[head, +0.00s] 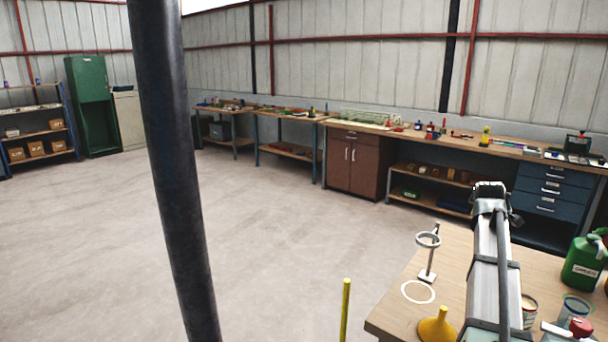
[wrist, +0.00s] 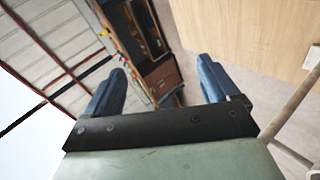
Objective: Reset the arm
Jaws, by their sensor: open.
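My arm (head: 490,260) shows in the head view at the lower right, reaching over the wooden table (head: 390,322). In the wrist view my gripper (wrist: 163,70) has its two blue fingers spread apart with nothing between them. Past the fingers I see the workbench and cabinets, tilted, and a wooden surface (wrist: 250,35) at the upper right. The fingers do not show clearly in the head view. A ring stand (head: 428,255) stands left of the arm, and a white circle (head: 418,301) is marked on the tabletop near its foot.
A yellow funnel (head: 436,326) is at the table's near side. Right of the arm are an open can (head: 529,310), a dark jar (head: 574,308) and a green garden can (head: 584,264). A yellow post (head: 345,310) stands left of the table. The floor beyond is clear.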

